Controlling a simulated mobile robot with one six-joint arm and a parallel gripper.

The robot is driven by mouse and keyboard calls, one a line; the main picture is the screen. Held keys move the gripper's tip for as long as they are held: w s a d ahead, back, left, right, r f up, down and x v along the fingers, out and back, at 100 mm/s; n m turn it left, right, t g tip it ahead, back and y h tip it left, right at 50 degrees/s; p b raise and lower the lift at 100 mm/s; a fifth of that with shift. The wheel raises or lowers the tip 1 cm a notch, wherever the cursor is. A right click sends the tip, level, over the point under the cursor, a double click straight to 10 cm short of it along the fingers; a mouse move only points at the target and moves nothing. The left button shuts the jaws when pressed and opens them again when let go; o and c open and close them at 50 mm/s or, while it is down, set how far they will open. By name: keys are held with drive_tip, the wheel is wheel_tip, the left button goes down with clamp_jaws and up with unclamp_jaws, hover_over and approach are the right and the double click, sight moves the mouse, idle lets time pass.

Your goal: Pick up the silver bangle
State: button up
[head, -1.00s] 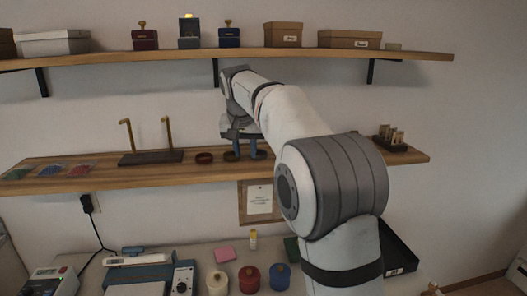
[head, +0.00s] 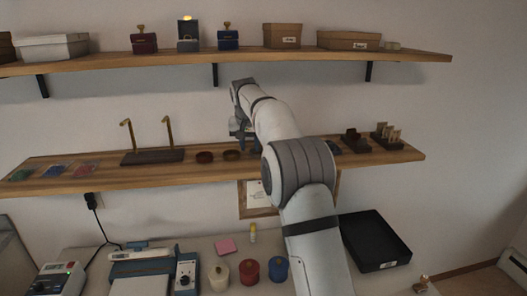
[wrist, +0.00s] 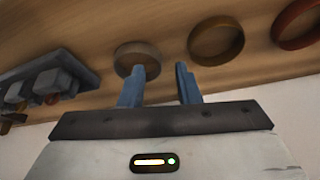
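The silver bangle (wrist: 137,58) lies on the wooden shelf in the wrist view, just beyond the left fingertip of my gripper (wrist: 162,74). My gripper is open, with clear space between its blue fingers and nothing held. A brass-coloured bangle (wrist: 216,41) lies to the right of the silver one, and a copper-red bangle (wrist: 298,25) is farther right. In the head view my gripper (head: 245,140) is over the middle shelf, partly hidden by my arm. I cannot make out the silver bangle there.
A dark display stand (wrist: 42,82) is left of the silver bangle in the wrist view. On the middle shelf (head: 105,175), a stand with two brass hooks (head: 152,156) is left of the bangles. The upper shelf (head: 330,55) with boxes runs above my gripper.

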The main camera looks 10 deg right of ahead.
drive_tip(key=shift+w+d+f, duration=0.1)
drive_tip(key=shift+w+f, duration=0.1)
drive_tip(key=shift+f, duration=0.4)
drive_tip(key=shift+c, duration=0.3)
clamp_jaws()
